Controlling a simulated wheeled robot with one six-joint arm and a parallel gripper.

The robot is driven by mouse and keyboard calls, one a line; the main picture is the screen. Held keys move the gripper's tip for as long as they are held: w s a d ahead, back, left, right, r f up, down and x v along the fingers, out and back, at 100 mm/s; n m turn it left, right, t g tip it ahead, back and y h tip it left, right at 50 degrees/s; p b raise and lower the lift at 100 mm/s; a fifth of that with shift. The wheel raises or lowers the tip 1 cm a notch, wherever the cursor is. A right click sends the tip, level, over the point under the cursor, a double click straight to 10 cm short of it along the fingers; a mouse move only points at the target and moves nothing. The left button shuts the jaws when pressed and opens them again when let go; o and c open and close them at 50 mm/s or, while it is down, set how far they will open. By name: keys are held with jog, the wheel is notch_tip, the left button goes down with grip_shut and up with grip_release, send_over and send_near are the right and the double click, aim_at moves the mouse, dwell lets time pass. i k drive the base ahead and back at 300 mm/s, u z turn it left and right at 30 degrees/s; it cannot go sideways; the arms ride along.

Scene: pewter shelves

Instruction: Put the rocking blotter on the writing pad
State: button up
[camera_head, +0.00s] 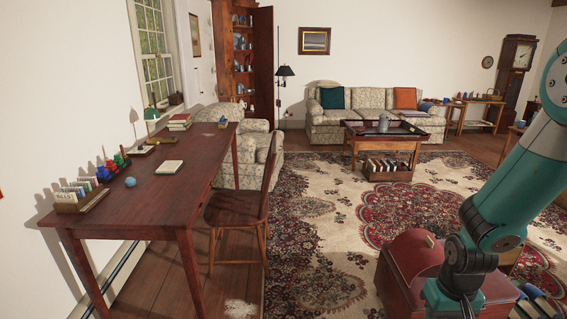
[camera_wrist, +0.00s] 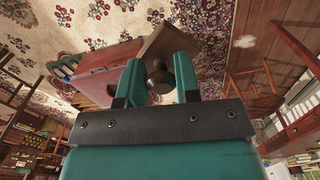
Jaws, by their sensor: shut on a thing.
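My gripper (camera_wrist: 158,85) shows in the wrist view, with its two teal fingers shut on the round knob of the rocking blotter (camera_wrist: 160,77). A brown wooden body (camera_wrist: 170,42) spreads just beyond the fingertips and seems to be part of it; the fingers hide some of it. In the head view only my teal arm shows at the right; the gripper and blotter are not seen there.
The desk holds a card rack (camera_head: 80,194), a blue ball (camera_head: 130,182), coloured bottles and a book stack (camera_head: 180,122). A wooden chair (camera_head: 240,205) stands at its right side. A red chest (camera_head: 415,262) stands low beside my arm. Bare desktop surrounds the pad.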

aim_at(169, 165)
jog(key=i, duration=2.6)
jog(key=u, duration=2)
jog(key=i, duration=0.55)
jog(key=u, duration=0.05)
